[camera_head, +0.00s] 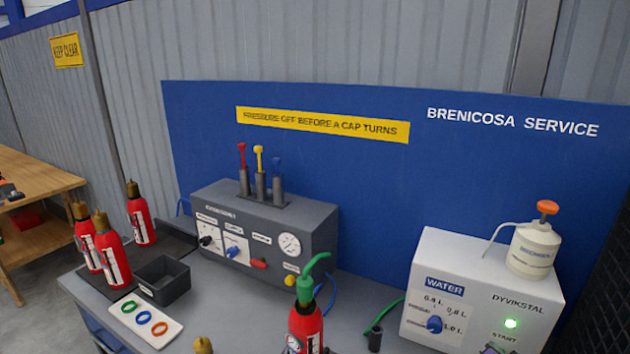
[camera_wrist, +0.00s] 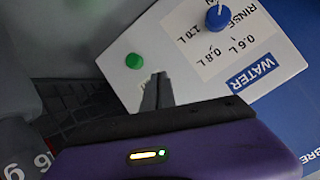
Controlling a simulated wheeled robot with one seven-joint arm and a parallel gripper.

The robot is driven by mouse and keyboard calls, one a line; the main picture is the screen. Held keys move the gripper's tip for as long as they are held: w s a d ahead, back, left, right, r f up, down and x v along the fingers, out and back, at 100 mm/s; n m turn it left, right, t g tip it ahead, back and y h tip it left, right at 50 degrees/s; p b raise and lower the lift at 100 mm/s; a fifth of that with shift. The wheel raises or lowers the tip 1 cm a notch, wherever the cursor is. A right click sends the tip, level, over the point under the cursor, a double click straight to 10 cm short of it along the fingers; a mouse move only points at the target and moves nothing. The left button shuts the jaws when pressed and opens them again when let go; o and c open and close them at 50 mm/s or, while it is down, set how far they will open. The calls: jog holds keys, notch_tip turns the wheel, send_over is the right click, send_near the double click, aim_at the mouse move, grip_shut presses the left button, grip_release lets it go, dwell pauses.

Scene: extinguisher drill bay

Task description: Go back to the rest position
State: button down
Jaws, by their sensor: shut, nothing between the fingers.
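My gripper (camera_wrist: 157,92) shows in the wrist view, its two dark fingers pressed together with nothing between them. They are in front of the white water unit (camera_wrist: 118,72), near its green button (camera_wrist: 134,61). A blue knob (camera_wrist: 219,17) and a WATER label (camera_wrist: 252,73) appear turned over there. In the head view the water unit (camera_head: 425,262) stands at the right with its green light (camera_head: 511,323) lit.
A red extinguisher (camera_head: 306,328) with a green hose fitting stands at the front centre. Other extinguishers (camera_head: 112,258) stand left, beside a black bin (camera_head: 163,280) and a ring tray (camera_head: 146,323). A grey console (camera_head: 265,235) is behind, and a pump bottle (camera_head: 533,250) sits on the water unit.

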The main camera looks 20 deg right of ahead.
jog(key=s+a+n+t+y+b, duration=0.1)
jog(key=s+a+n+t, duration=0.1)
jog(key=a, duration=0.5)
jog(key=s+a+r+n+t, duration=0.1)
jog(key=s+a+n+t, duration=0.1)
jog(key=a, duration=0.4)
jog(key=s+a+r+n+t+y+b, duration=0.1)
jog(key=s+a+n+t, duration=0.1)
jog(key=s+a+n, duration=0.2)
jog(key=shift+s+a+r+t+y+b, duration=0.15)
jog(key=shift+s+a, duration=0.2)
jog(key=shift+a, duration=0.6)
jog(key=shift+s+a+f+t+y+b, duration=0.15)
jog(key=shift+s+a, duration=0.15)
jog(key=shift+a, duration=0.6)
jog(key=s+a+n+y+b, duration=0.1)
jog(key=s+a+n+y, duration=0.2)
jog(key=s+a, duration=0.3)
jog(key=s+a+f+n+y+b, duration=0.1)
jog(key=s+a, duration=0.5)
jog(key=s, duration=0.6)
jog(key=shift+s+f+n+g+y+b, duration=0.2)
jog(key=shift+s+n+g+y+b, duration=0.15)
jog(key=shift+n+y+b, duration=0.55)
